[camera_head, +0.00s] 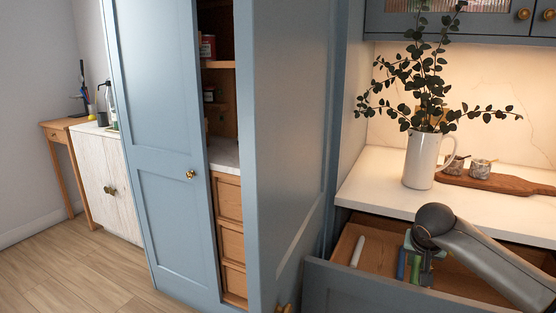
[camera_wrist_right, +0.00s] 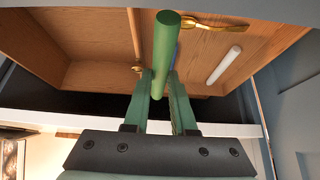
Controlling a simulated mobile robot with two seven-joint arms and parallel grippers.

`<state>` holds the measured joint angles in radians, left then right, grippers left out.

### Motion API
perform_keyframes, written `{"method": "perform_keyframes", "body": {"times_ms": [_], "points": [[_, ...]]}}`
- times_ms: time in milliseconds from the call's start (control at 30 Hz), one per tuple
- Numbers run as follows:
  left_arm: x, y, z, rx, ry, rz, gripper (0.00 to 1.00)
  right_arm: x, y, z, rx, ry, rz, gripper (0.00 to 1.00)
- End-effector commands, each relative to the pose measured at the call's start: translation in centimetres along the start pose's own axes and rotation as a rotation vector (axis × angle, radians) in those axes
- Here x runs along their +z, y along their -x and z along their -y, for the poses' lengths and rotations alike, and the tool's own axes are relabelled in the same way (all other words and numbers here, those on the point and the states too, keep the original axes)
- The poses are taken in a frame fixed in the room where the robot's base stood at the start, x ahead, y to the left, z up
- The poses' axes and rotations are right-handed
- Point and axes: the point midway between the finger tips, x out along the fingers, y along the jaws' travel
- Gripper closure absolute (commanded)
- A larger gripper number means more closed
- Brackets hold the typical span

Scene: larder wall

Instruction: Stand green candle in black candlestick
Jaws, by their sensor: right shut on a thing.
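My right gripper (camera_head: 414,264) reaches down into the open drawer at the lower right of the head view. Its two fingers (camera_wrist_right: 161,88) are shut on the green candle (camera_wrist_right: 163,58), which sticks out past the fingertips in the right wrist view. The green candle (camera_head: 402,264) also shows in the head view, partly covered by the gripper. I cannot make out a black candlestick in either view. My left gripper is not in view.
The wooden drawer (camera_head: 340,250) also holds a white candle (camera_wrist_right: 224,65), a brass-coloured piece (camera_wrist_right: 207,21) and something blue behind the green candle. A white jug (camera_head: 420,160) of leaves and a wooden board (camera_head: 510,184) with small pots stand on the counter. A tall cupboard is left.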

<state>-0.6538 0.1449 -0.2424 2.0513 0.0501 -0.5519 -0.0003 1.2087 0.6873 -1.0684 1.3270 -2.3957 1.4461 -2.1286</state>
Motion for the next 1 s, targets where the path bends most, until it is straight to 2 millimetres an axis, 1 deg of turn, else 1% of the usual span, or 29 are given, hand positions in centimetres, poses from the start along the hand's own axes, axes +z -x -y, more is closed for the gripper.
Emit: {"method": "perform_keyframes", "body": {"times_ms": [33,400,600,833,1000], "points": [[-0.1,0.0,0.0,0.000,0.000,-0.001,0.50,-0.4,-0.2,-1.3,0.012,-0.016,0.000,1.00],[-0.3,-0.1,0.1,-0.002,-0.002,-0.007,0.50,-2.7,-0.7,-10.0,0.085,-0.130,0.001,1.00],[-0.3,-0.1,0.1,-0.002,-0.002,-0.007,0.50,-3.4,-0.7,-13.4,0.113,-0.174,0.000,1.00],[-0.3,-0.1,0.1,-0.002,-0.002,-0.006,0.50,-3.8,-0.5,-16.3,0.136,-0.212,0.001,1.00],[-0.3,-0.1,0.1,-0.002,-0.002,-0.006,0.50,-3.5,0.7,-14.2,0.112,-0.177,0.000,1.00]]}}
